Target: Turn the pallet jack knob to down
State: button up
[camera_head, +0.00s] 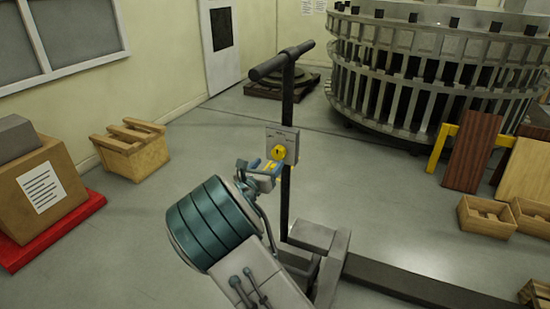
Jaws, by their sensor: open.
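The pallet jack (287,110) stands in the middle, with a dark upright post and a T-shaped handle on top. A grey plate (290,135) is fixed partway up the post. A round yellow knob (278,152) with a dark mark sits on the plate; its marked setting is too small to read. My gripper (268,168), blue-grey with yellow parts, is open just below and left of the knob. It is close to the plate; I cannot tell whether it touches the knob.
A grey base block (312,234) and long dark fork (410,284) lie low at the right. A wooden crate (133,150) and a box on a red pallet (42,188) stand left. A large round metal frame (440,65) stands behind.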

aim_at(277, 154)
jog(key=x, duration=0.6)
jog(key=c, duration=1)
